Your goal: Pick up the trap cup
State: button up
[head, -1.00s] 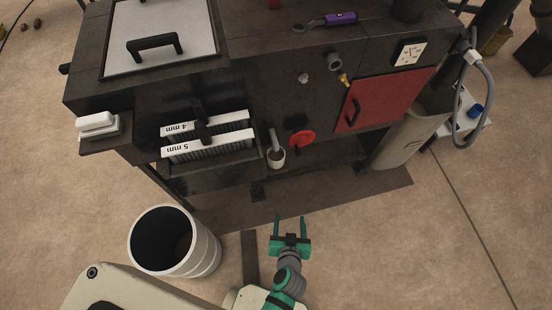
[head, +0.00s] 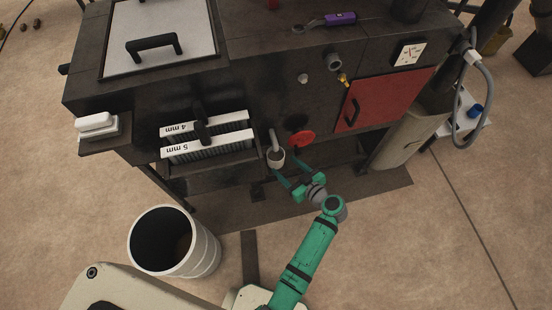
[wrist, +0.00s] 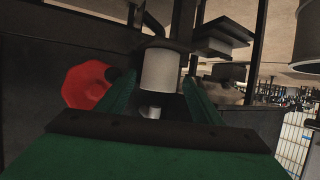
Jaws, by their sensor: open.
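The trap cup (head: 277,158) is a small pale cup hanging under a grey pipe on the front of the dark machine. In the wrist view the cup (wrist: 160,70) shows as a pale cylinder between and just beyond the finger ends. My gripper (head: 289,167) has green fingers, spread open and pointing at the cup from just below and right of it in the head view. The gripper (wrist: 160,82) holds nothing. I cannot tell whether a finger touches the cup.
A red knob (head: 302,138) sits close right of the cup, and a red door (head: 384,100) lies further right. The labelled plate rack (head: 208,140) is to the left. A pale bin (head: 205,243) stands on the floor at lower left.

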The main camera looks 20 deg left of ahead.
aim_at(271, 155)
jog(key=shift+x, duration=3.9)
jog(key=shift+f, duration=0.1)
jog(key=shift+c, duration=0.7)
jog(key=shift+d, duration=0.1)
jog(key=c, duration=0.7)
